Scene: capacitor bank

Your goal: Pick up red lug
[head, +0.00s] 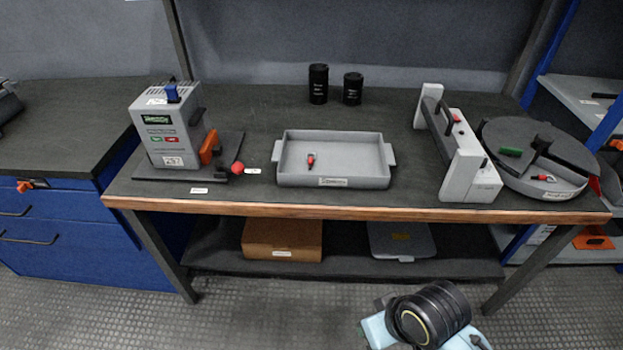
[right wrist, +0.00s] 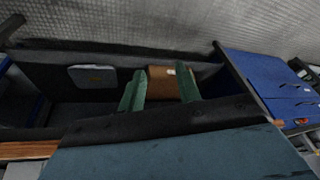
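A small red lug (head: 311,160) with a dark metal end lies in the shallow grey tray (head: 333,182) on the workbench, left of the tray's middle. Another small red-marked lug (head: 543,178) lies on the round grey turntable (head: 502,170) at the right. In the right wrist view my right gripper (right wrist: 160,80) shows two green fingers spread apart with nothing held between them. The under-bench shelf and a brown box (right wrist: 164,84) appear beyond them. The fingers cannot be made out in the head view. My left gripper is in neither view.
A grey press-like device (head: 165,130) with a red knob stands left of the tray. A white-and-grey fixture (head: 467,165) stands right of it. Two black cylinders (head: 318,84) stand behind. The bench (head: 400,115) is clear around the tray.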

